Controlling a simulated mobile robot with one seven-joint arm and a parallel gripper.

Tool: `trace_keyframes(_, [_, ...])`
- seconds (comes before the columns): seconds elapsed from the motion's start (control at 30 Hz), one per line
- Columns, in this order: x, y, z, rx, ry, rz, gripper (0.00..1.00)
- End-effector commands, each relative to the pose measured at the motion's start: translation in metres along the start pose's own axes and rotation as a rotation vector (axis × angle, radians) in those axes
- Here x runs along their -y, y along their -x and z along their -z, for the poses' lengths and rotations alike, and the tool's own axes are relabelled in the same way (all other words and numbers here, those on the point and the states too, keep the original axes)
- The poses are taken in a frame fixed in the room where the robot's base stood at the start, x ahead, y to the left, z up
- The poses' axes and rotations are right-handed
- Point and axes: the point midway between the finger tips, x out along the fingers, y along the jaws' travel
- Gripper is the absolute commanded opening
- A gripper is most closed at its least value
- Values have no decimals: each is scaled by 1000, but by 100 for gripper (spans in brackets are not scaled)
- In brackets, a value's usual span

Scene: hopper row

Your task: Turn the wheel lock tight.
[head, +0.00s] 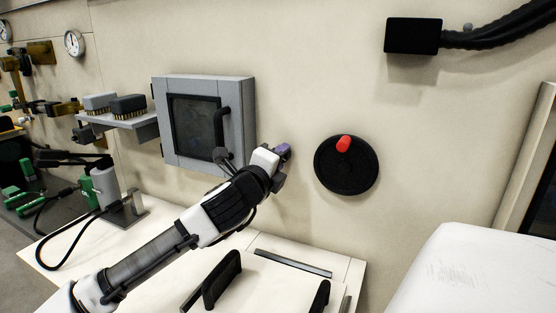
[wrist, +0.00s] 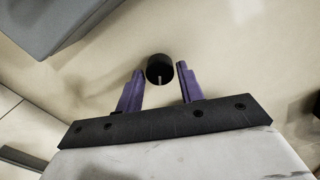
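A black wheel (head: 347,178) with a red handle (head: 343,144) near its top edge is mounted on the wall, to the right of my gripper (head: 284,150) in the head view. In the wrist view a small round black knob (wrist: 160,72) with a pale line on its face stands on the wall. My gripper's purple fingers (wrist: 160,82) are apart, one on each side of this knob, with visible gaps. I cannot tell whether the knob lies fully between the fingertips or just beyond them. In the head view my gripper hides the knob.
A grey cabinet (head: 238,125) with a dark window and black handle is on the wall just left of my gripper. A white counter (head: 345,269) with black handles lies below. A white rounded surface (head: 470,270) is at lower right.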

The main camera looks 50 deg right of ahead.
Motion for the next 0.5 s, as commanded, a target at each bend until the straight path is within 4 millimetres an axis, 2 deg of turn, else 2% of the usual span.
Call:
trace_keyframes(0.03, [0,0,0,0,1,0,44])
trace_keyframes(0.1, [0,0,0,0,1,0,52])
trace_keyframes(0.37, [0,0,-1,1,2,0,52])
trace_keyframes(0.5, [-1,10,-2,3,2,1,52])
